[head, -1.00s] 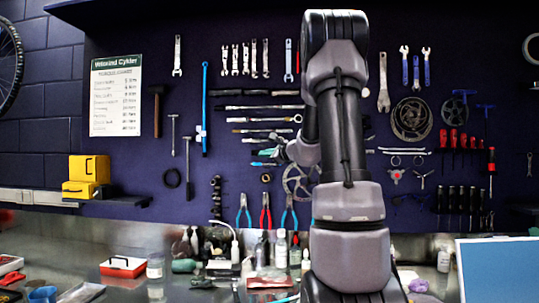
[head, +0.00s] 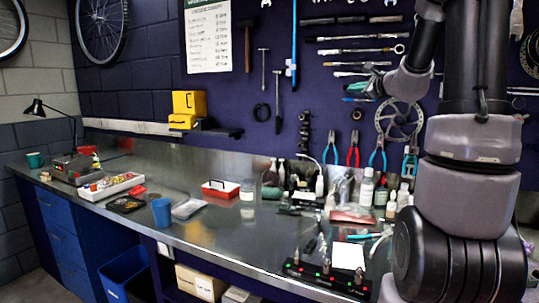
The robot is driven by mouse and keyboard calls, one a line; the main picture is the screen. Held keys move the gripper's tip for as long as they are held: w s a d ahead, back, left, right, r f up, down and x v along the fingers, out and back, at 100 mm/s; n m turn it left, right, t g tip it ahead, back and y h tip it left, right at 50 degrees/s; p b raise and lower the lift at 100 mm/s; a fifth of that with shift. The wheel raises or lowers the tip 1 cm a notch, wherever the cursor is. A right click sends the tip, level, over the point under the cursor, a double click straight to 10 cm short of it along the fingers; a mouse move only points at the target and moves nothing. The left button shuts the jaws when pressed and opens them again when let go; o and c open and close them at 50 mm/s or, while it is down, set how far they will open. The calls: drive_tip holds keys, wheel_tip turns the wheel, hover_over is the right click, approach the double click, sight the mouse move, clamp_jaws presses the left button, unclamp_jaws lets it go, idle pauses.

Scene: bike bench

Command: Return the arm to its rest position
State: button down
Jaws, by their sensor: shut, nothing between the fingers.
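My arm (head: 466,165) rises folded at the right of the head view, its upper part cut off by the top edge. My gripper (head: 361,86) points left from the wrist, small in the picture, in front of the tool wall. It is shut and empty. It appears clear of the bench (head: 225,232), well above its top. The fingertips are small against the hanging tools behind them.
Pliers (head: 354,150) and a brake disc (head: 399,120) hang behind the arm. Bottles (head: 367,187), a red-and-white box (head: 220,189), a blue cup (head: 162,212) and a black strip with upright tools (head: 327,280) stand on the bench. A blue bin (head: 125,275) is below.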

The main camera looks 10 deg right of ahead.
drive_tip(key=s+a+f+n+g+y, duration=0.3)
drive_tip(key=s+a+n+g, duration=0.6)
drive_tip(key=s+a, duration=0.9)
drive_tip(key=s+f+n+h, duration=0.2)
drive_tip(key=s+n, duration=0.3)
drive_tip(key=s, duration=0.2)
drive_tip(key=s+d+f+n+h, duration=0.1)
drive_tip(key=s+f+n+h, duration=0.1)
drive_tip(key=s+n, duration=0.3)
drive_tip(key=s, duration=0.3)
drive_tip(key=shift+d+f+h, duration=0.25)
drive_tip(key=shift+f+h, duration=0.1)
drive_tip(key=shift+h, duration=0.05)
drive_tip(key=shift+s, duration=0.1)
